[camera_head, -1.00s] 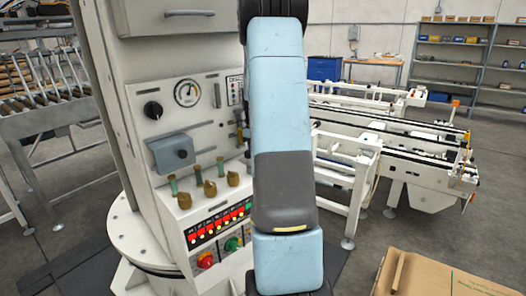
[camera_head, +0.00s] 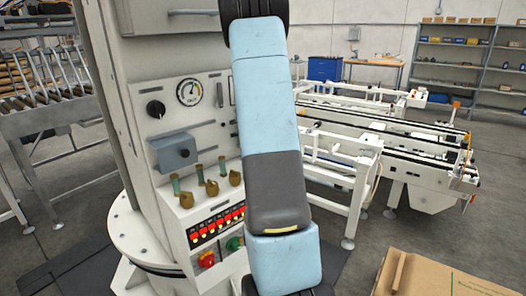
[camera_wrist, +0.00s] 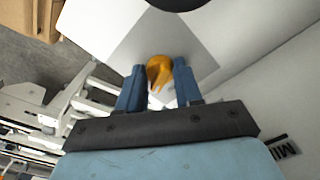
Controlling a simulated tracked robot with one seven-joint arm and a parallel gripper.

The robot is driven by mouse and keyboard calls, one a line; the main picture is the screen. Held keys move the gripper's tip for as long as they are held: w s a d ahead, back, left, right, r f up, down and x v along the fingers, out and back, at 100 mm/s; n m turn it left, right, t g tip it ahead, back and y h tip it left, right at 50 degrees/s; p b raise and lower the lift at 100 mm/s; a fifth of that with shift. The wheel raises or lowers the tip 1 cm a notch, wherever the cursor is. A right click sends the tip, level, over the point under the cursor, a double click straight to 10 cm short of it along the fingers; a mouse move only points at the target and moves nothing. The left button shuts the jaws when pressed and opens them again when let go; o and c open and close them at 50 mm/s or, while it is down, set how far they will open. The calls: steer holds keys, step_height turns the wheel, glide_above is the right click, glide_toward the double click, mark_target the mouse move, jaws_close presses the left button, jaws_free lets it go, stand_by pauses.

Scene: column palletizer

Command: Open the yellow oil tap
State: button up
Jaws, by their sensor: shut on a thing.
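The yellow oil tap (camera_wrist: 158,75) shows in the wrist view as a small orange-yellow handle against a pale panel. My gripper (camera_wrist: 159,67) has its two blue fingers on either side of it, shut on the tap. Part of the handle is hidden low between the fingers. In the head view my arm covers the right part of the machine front, and neither the gripper nor the yellow tap can be seen there.
The white control column (camera_head: 150,75) carries a gauge (camera_head: 189,93), a black knob (camera_head: 155,109), several brass valves (camera_head: 211,187) and lit red switches (camera_head: 212,224). A white conveyor (camera_head: 340,165) stands behind my arm. A cardboard box (camera_head: 440,278) is at lower right.

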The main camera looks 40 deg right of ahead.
steer(key=shift+w+m, duration=0.1)
steer(key=shift+m, duration=1.7)
steer(key=shift+d, duration=0.2)
steer(key=o, duration=1)
steer(key=shift+o, duration=0.2)
step_height(320, 180, up, 14)
steer(key=shift+s, duration=0.2)
